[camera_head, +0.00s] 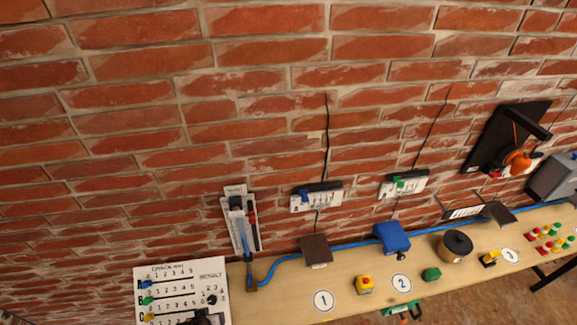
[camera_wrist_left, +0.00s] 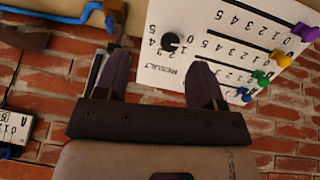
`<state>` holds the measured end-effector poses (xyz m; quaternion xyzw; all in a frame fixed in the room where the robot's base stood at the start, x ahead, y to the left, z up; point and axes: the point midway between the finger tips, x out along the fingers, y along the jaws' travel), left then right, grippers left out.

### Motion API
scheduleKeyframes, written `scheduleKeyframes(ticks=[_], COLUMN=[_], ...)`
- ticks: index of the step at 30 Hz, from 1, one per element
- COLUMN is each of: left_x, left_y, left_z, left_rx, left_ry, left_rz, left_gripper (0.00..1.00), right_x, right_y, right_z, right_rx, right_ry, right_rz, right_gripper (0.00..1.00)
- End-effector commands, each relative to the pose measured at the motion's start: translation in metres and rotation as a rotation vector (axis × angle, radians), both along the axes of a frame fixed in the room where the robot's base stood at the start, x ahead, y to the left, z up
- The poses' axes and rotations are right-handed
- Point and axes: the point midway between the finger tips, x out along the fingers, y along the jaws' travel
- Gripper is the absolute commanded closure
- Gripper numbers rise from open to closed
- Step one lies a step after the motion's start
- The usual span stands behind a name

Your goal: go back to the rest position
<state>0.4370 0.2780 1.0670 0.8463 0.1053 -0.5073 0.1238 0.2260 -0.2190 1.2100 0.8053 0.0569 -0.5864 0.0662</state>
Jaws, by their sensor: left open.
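My left gripper (camera_wrist_left: 158,68) shows in the left wrist view with its two dark fingers apart and nothing visible between them. It faces the white board (camera_wrist_left: 165,72) marked RESULT, which has a black knob (camera_wrist_left: 170,42) and numbered slots with coloured sliders. In the head view a dark part, seemingly my left gripper (camera_head: 205,318), shows at the bottom edge, in front of the lower right part of the board (camera_head: 180,275). I cannot tell whether it touches the board. My right gripper is not in view.
Metering panels (camera_head: 316,197) hang above.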

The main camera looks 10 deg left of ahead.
Motion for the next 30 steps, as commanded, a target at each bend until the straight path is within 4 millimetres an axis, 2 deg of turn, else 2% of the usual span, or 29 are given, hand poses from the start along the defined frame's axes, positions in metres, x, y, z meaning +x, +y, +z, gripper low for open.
scheduleKeyframes(ticks=[1, 4, 6, 9, 13, 16, 21, 25, 30], left_x=[0.001, -0.015, -0.034, -0.065, -0.105, -0.137, -0.18, -0.202, -0.212], left_y=[-0.001, -0.009, -0.018, -0.032, -0.05, -0.061, -0.065, -0.061, -0.061], left_z=[0.032, 0.082, 0.112, 0.148, 0.179, 0.184, 0.159, 0.148, 0.143], left_rx=[0.004, 0.015, 0.033, 0.065, 0.11, 0.126, 0.131, 0.132, 0.125], left_ry=[0.003, 0.03, 0.039, 0.032, -0.016, -0.008, 0.096, 0.152, 0.176], left_rz=[-0.027, -0.091, -0.144, -0.226, -0.335, -0.408, -0.472, -0.481, -0.481], left_gripper=[0.37, 0.37, 0.37, 0.37, 0.37, 0.37, 0.37, 0.37, 0.37], right_x=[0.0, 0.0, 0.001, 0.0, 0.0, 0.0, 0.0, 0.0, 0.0], right_y=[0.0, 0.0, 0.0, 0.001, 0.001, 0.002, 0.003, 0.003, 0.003], right_z=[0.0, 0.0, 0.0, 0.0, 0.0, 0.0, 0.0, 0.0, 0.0], right_rx=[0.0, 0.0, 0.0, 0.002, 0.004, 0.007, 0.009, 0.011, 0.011], right_ry=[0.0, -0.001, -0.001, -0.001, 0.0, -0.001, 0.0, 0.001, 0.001], right_rz=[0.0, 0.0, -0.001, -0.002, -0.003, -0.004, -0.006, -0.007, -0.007], right_gripper=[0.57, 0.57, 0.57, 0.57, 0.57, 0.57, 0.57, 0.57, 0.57])
